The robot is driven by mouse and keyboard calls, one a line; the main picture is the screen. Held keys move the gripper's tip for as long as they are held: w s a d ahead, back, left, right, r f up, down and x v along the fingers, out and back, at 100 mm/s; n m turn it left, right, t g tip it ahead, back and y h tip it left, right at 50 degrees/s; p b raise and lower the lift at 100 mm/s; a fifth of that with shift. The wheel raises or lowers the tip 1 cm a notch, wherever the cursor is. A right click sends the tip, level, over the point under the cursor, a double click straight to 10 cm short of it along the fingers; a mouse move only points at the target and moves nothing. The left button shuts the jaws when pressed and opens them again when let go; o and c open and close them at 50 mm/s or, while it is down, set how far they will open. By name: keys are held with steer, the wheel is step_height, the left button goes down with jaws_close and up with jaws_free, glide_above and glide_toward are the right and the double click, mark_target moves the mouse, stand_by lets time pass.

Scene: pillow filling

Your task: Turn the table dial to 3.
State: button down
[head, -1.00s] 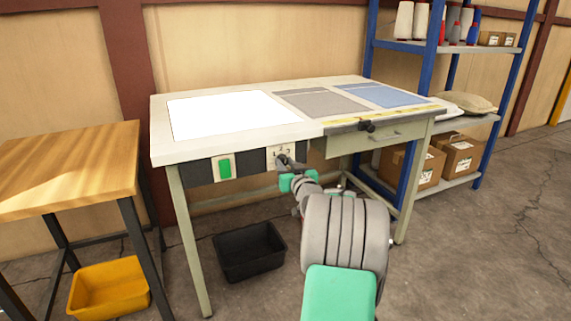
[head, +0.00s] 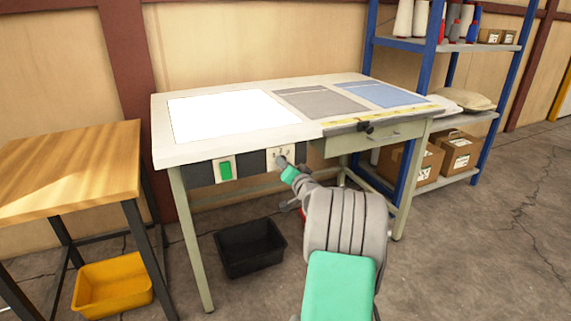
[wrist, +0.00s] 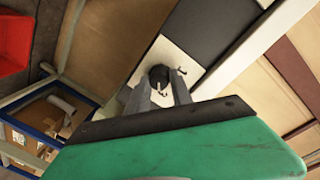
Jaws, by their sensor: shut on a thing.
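The dial is a small dark round knob (wrist: 159,73) on a white plate (wrist: 182,60) in the wrist view. In the head view the plate (head: 272,155) is on the table's front apron, with small marks that I cannot read surely. My gripper (wrist: 160,88) has its two grey fingers shut on the knob, one on each side. In the head view my gripper (head: 286,164) reaches the plate and hides most of the knob. The wrist view is rolled, so the plate looks tilted. I cannot tell which number the dial points to.
A green switch (head: 225,170) is on the apron left of the dial. The table (head: 239,149) has a lit white panel and a drawer (head: 372,139) at right. A black bin (head: 247,262) stands below. A wooden table (head: 75,165) is at left, a blue shelf rack (head: 408,110) at right.

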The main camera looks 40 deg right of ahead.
stand_by(0.4)
steer(key=c, duration=1.1)
jaws_free()
steer(key=shift+c, duration=0.2)
steer(key=shift+s, duration=0.1)
steer(key=p+v, duration=0.1)
steer(key=v, duration=0.6)
steer(key=shift+s, duration=0.35)
steer(key=shift+a, duration=0.1)
